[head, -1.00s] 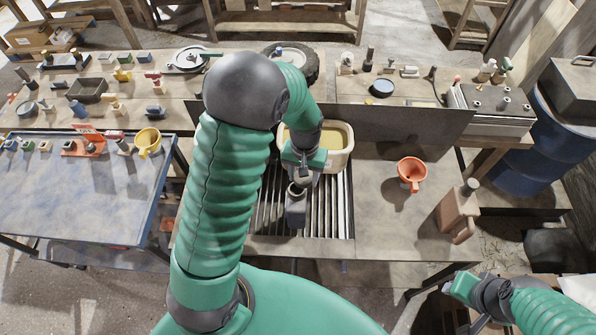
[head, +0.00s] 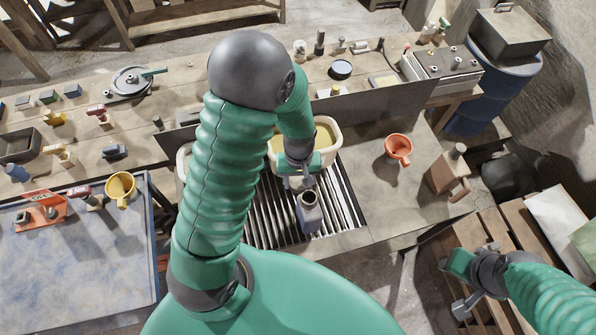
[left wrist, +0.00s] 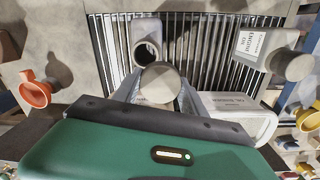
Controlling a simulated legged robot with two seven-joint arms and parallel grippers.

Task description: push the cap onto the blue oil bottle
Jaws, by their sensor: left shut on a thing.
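The blue-grey oil bottle (head: 311,217) stands upright on the slatted grate (head: 349,205), its dark round mouth open. It also shows in the left wrist view (left wrist: 145,38), top centre. My left gripper (head: 297,181) is just behind the bottle's mouth in the head view. In the left wrist view my left gripper (left wrist: 160,95) is shut on a pale round cap (left wrist: 160,83). The cap is beside the mouth, not over it; its height above the mouth is unclear.
A grey bottle labelled engine oil (left wrist: 262,46) stands on the grate at the right of the wrist view. A cream tub (head: 333,135) is behind my left gripper. An orange funnel (head: 398,148) and a brown can (head: 448,172) are on the bench to the right.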

